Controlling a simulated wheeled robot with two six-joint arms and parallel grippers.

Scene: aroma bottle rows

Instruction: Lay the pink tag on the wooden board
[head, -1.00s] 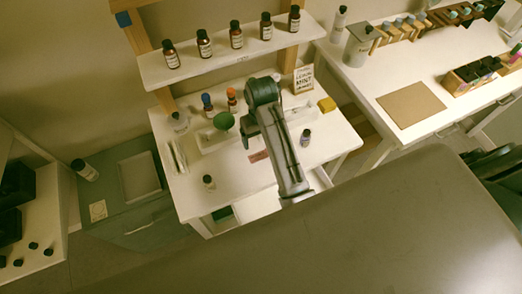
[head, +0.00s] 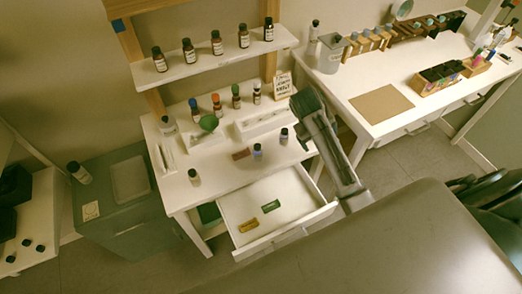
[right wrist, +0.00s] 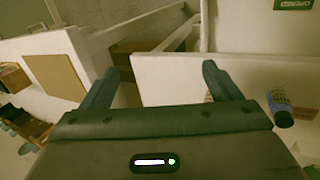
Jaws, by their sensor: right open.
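The pink tag (head: 241,154) appears as a small reddish-pink block lying on the white desk (head: 215,180), near its front edge. The wooden board (head: 381,104) is a flat brown square on the white table to the right, bare on top. It also shows at the left of the right wrist view (right wrist: 57,75). My right gripper (right wrist: 160,82) is open, with nothing between its fingers. In the head view my right arm rises to the right of the desk, between tag and board; its fingertips cannot be made out there. My left gripper is not in view.
A drawer (head: 293,190) under the desk is open, with a yellow piece (head: 249,225) and a green piece (head: 270,206) inside. A shelf of bottles (head: 205,62) hangs above.

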